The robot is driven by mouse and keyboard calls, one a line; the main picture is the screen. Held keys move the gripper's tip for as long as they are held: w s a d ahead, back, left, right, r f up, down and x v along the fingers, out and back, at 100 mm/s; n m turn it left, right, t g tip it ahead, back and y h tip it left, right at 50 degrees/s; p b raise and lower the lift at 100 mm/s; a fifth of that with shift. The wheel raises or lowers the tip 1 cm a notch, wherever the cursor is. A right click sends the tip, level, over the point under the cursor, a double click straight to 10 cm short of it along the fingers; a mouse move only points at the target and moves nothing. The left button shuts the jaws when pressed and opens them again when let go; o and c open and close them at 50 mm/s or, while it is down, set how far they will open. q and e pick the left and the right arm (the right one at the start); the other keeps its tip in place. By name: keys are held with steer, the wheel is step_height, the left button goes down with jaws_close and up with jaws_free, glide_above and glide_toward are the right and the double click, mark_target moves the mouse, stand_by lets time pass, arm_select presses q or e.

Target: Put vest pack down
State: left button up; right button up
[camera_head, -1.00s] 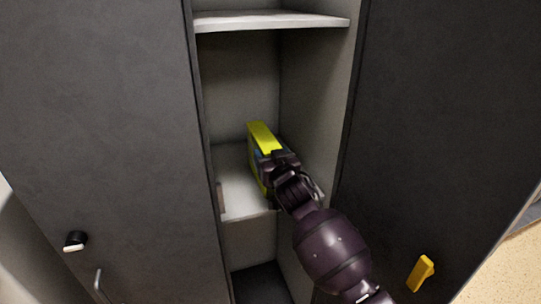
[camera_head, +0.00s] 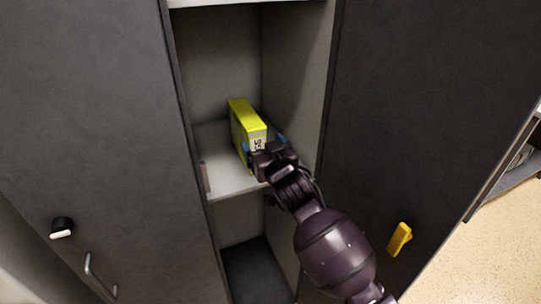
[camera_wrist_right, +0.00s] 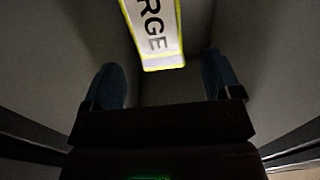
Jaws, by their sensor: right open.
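The vest pack (camera_head: 242,122) is a yellow-green box with a white label on its near end. In the head view it stands upright on the middle shelf (camera_head: 228,184) of an open locker. In the right wrist view its labelled end (camera_wrist_right: 155,32) lies ahead, between and beyond the blue fingertips. My right gripper (camera_head: 266,146) is open at the near end of the pack. In the right wrist view the fingers (camera_wrist_right: 164,84) are spread wide, with space on both sides of the pack. The pack's underside is hidden. My left gripper is not in view.
An upper shelf (camera_head: 215,2) lies above. The locker's right inner wall (camera_head: 305,90) is close to my gripper.

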steer(key=v, duration=0.4)
steer(key=shift+s+d, duration=0.1)
steer(key=shift+s, duration=0.25)
